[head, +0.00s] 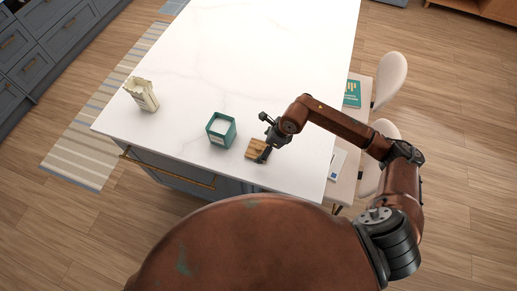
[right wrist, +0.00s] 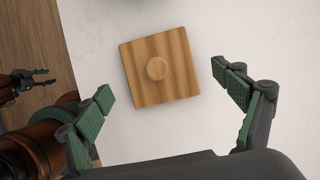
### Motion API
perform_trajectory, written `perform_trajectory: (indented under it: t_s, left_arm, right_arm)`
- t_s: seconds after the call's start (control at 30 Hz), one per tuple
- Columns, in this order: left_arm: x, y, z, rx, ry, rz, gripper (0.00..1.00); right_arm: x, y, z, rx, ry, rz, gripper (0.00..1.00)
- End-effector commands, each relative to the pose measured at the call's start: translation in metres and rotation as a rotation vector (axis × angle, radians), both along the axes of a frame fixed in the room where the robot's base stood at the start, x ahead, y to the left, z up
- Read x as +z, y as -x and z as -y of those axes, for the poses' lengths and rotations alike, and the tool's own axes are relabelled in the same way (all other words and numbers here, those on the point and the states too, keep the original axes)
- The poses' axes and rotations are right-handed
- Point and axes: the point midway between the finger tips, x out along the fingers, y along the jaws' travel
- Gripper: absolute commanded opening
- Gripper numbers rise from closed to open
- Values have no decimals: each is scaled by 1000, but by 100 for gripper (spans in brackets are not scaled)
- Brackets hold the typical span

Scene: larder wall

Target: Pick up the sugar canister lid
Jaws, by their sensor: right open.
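The sugar canister lid is a square, striped wooden plate with a round knob; it lies flat on the white counter (head: 256,148) and shows in the right wrist view (right wrist: 177,84). My right gripper (head: 264,137) is open and empty above the lid. In the right wrist view its two green-padded fingers (right wrist: 163,84) stand apart, on the left and right near the lid's lower part, not closed on it. The teal square canister (head: 221,138) stands uncovered left of the lid, with white contents. My left gripper (right wrist: 38,78) shows small at the left of the right wrist view; its opening is unclear.
The white counter (head: 230,60) is mostly clear. A cream open-topped bag (head: 143,95) stands at its left edge. A teal book (head: 352,94) and a paper (head: 337,163) lie on the lower ledge to the right, beside pale chairs (head: 391,80). The counter's front edge runs close below the lid.

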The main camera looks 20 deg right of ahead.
Motion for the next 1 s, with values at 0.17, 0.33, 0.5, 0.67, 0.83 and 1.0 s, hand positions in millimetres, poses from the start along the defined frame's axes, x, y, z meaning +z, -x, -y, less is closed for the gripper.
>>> perform_trajectory:
  t_s: [0.17,0.33,0.5,0.67,0.83,1.0]
  left_arm:
    - [4,-1,0,0,0,1,40]
    - [4,-1,0,0,0,2,40]
    - [4,-3,0,-1,0,3,40]
    - [4,-4,0,-1,1,6,40]
    - [4,-5,1,-1,1,6,40]
    - [4,-5,1,-1,1,7,40]
  right_arm:
    - [-18,-4,-8,1,-2,-1,88]
    - [-21,-5,-9,3,-1,1,88]
    - [-21,-5,-9,2,-1,0,84]
    - [-21,-5,-9,2,-2,1,73]
    - [-21,-5,-9,2,-2,1,61]
    - [-21,-5,-9,2,-2,1,49]
